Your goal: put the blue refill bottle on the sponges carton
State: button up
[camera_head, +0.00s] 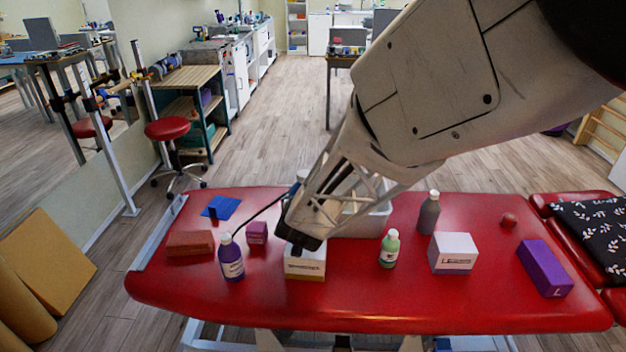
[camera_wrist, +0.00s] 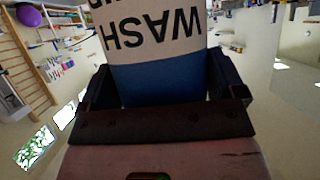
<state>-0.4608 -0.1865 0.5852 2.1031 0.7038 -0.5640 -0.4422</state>
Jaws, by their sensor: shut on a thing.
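The blue refill bottle (camera_wrist: 157,82) fills the middle of the wrist view, with a pale label reading WASH upside down over a blue part. My gripper (camera_wrist: 170,92) is shut on it, one dark finger on each side. In the head view my arm's end hangs over the middle of the red table, and the fingers and bottle are mostly hidden there. A white and yellowish carton (camera_head: 305,267) stands just below the arm's end. A white carton (camera_head: 453,254) stands farther right. Their labels are too small to read, so I cannot tell which is the sponges carton.
On the red table (camera_head: 340,310) stand a purple-blue bottle (camera_head: 231,260), green bottle (camera_head: 389,251), grey bottle (camera_head: 429,214), small purple box (camera_head: 257,233), brown block (camera_head: 190,244) and long purple box (camera_head: 544,268). A grey bin (camera_head: 372,224) is partly behind my arm. The front strip is clear.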

jog(key=shift+f, duration=1.6)
jog(key=o, duration=1.4)
jog(key=shift+f, duration=0.1)
jog(key=shift+r, duration=0.2)
jog(key=shift+v, duration=6.05)
